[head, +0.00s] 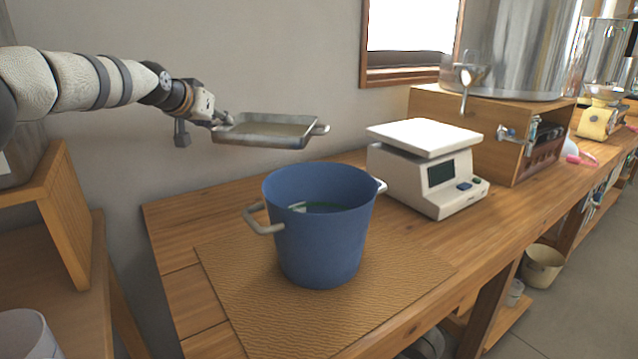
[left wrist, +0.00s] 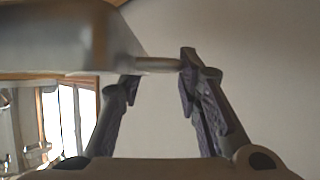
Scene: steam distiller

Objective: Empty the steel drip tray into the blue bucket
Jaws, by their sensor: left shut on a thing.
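The steel drip tray (head: 262,143) is held in the air above and slightly behind the blue bucket (head: 320,245). It looks close to level, and a dull brownish surface shows inside it; I cannot tell how much liquid it holds. My left gripper (head: 222,120) is shut on the handle at the tray's left end. In the left wrist view my left gripper's fingers (left wrist: 160,85) close on the handle rod, and the tray (left wrist: 70,40) fills the upper left. The bucket stands upright on a mat, with something greenish inside. My right gripper is not in view.
The woven mat (head: 225,270) lies on the wooden bench (head: 170,215). A white scale (head: 425,170) stands right of the bucket, close to its right handle. A wooden box (head: 490,130) under a steel vessel (head: 520,50) stands farther right. Air above the bucket is clear.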

